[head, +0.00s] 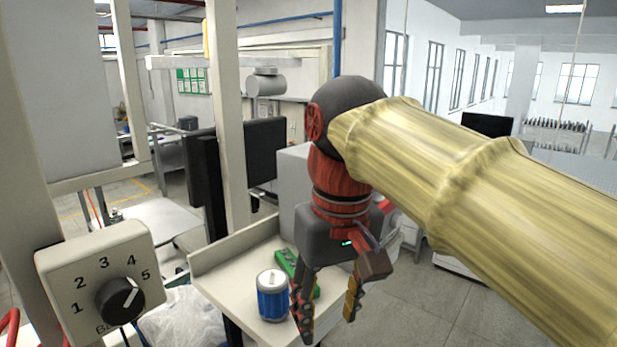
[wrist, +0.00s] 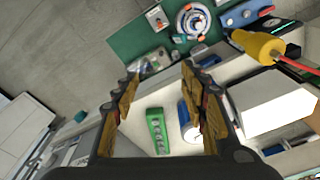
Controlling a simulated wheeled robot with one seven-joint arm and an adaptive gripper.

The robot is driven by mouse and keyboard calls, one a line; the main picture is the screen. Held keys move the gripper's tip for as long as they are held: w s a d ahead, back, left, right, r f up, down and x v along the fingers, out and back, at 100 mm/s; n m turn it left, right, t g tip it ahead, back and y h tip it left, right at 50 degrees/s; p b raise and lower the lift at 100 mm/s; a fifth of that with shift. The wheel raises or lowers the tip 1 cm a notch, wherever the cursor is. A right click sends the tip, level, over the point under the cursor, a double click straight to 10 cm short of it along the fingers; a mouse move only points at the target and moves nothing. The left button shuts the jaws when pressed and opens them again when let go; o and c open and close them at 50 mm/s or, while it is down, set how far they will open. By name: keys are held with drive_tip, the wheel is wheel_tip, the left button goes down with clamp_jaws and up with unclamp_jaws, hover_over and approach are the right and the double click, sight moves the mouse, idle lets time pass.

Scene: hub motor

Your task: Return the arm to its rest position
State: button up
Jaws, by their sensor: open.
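My gripper (head: 326,308) hangs from my arm in the middle of the head view, fingers pointing down and spread apart with nothing between them. It also shows in the wrist view (wrist: 160,95), both fingers apart. In the head view it is in front of a light shelf (head: 225,262). A blue and white can (head: 272,296) stands on the shelf just left of the fingers. A green block (head: 285,262) lies behind the can, partly hidden by the can and a finger. The wrist view shows the green block (wrist: 157,130) between the fingers' outlines, below them.
A numbered dial box (head: 100,280) is at the lower left, with a clear plastic bag (head: 190,318) beside it. A pale upright post (head: 226,120) and dark monitors (head: 265,150) stand behind the shelf. Grey floor (head: 440,310) lies open right of the shelf.

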drive_tip(key=s+d+f+m+t+b, duration=0.1)
drive_tip(key=d+f+b, duration=0.4)
drive_tip(key=f, duration=0.8)
drive_tip(key=s+d+f+m+t+b, duration=0.1)
drive_tip(key=d+f+b, duration=0.5)
drive_tip(key=f, duration=0.8)
drive_tip(key=s+d+f+m+t+b, duration=0.2)
drive_tip(key=s+d+f+b, duration=0.2)
drive_tip(key=f+b, duration=0.5)
wheel_tip(320, 180, down, 5)
drive_tip(key=shift+s+d+f+t+h, duration=0.2)
drive_tip(key=shift+s+d+t+h, duration=0.15)
drive_tip(key=shift+d, duration=0.3)
